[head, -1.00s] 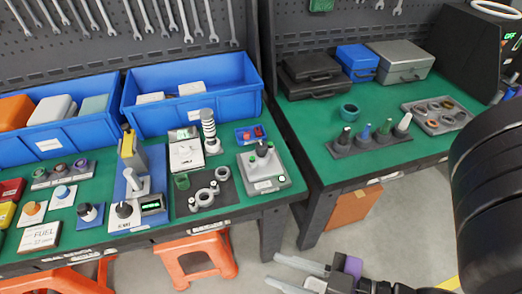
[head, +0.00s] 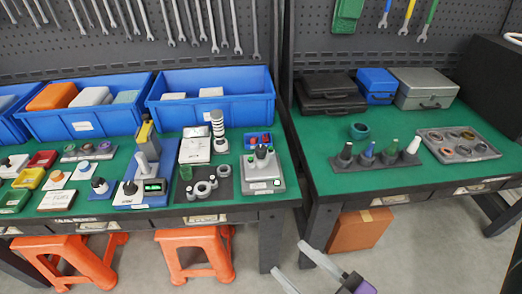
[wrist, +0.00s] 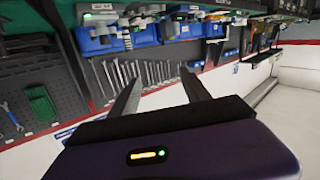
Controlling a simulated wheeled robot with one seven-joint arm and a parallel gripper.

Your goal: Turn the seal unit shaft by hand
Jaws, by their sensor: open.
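A grey square unit (head: 264,188) with a dark upright knob and small green lights stands at the right end of the left bench. It looks like the seal unit, but no label on it can be read. My gripper (head: 289,257) is open and empty, low in front of the gap between the benches and apart from both units. Its two spread fingers also show in the wrist view (wrist: 158,75), with nothing between them.
Loose rings (head: 202,188) lie on a dark mat beside the grey unit. Blue bins (head: 212,110) stand behind. The right bench holds a rack of coloured cones (head: 376,158), a ring tray (head: 458,157) and cases. Orange stools (head: 194,242) and a brown box (head: 361,231) are below.

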